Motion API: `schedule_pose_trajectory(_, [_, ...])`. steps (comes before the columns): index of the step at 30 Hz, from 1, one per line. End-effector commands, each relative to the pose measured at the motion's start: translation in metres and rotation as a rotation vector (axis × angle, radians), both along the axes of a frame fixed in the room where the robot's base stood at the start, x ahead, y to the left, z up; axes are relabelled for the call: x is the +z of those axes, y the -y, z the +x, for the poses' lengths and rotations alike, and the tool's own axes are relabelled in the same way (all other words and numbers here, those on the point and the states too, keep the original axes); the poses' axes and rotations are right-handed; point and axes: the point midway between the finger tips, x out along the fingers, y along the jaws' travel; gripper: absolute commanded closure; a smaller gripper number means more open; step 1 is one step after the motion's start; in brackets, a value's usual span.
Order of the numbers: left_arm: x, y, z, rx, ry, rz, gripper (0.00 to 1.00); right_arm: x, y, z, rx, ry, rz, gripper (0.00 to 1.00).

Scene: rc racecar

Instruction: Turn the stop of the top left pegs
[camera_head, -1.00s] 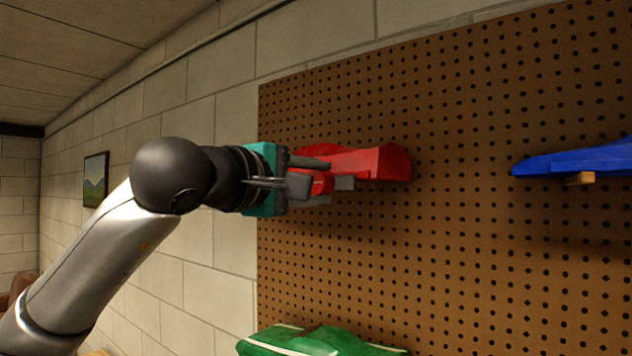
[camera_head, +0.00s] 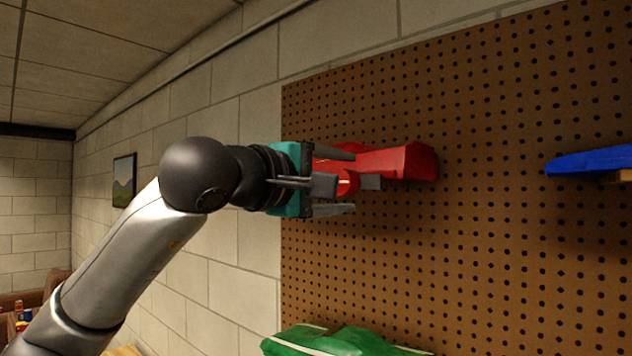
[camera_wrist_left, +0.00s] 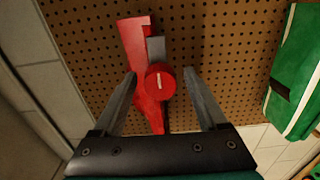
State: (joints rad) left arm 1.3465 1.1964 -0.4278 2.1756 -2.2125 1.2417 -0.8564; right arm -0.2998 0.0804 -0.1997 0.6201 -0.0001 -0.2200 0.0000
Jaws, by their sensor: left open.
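A red car body part (camera_head: 405,161) hangs on the pegboard at its upper left. In front of it is a round red stop (camera_head: 347,181) with a grey peg piece (camera_head: 370,182) beside it. In the left wrist view the stop (camera_wrist_left: 160,82) faces me with a white line, slightly tilted from upright. My left gripper (camera_head: 352,183) is open. Its fingers lie on either side of the stop, with visible gaps in the left wrist view (camera_wrist_left: 159,73). Part of the red body is hidden behind the gripper. My right gripper is not in view.
The brown pegboard (camera_head: 500,240) fills the right side. A blue body part (camera_head: 595,160) hangs at the right. A green part with white stripes (camera_head: 335,342) is below, and also shows in the left wrist view (camera_wrist_left: 300,70). A block wall (camera_head: 245,240) is at the left.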

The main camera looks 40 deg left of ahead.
Motion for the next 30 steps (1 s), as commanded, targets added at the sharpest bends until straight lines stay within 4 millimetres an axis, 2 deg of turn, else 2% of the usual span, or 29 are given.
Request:
schedule_pose_trajectory(5, [-0.002, -0.003, -0.028, 0.003, 0.006, 0.003, 0.25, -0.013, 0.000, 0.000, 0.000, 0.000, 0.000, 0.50])
schedule_pose_trajectory(12, [-0.001, -0.008, -0.087, 0.004, 0.007, 0.002, 0.25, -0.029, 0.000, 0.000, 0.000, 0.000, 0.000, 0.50])
schedule_pose_trajectory(18, [-0.001, -0.010, -0.126, 0.003, 0.005, 0.003, 0.25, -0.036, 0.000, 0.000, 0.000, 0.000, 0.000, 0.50])
schedule_pose_trajectory(24, [0.000, -0.012, -0.145, 0.002, 0.002, 0.002, 0.25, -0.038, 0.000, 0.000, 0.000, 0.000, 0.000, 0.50])
schedule_pose_trajectory(30, [0.000, -0.012, -0.148, 0.000, 0.001, 0.002, 0.25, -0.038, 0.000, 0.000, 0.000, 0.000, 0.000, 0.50])
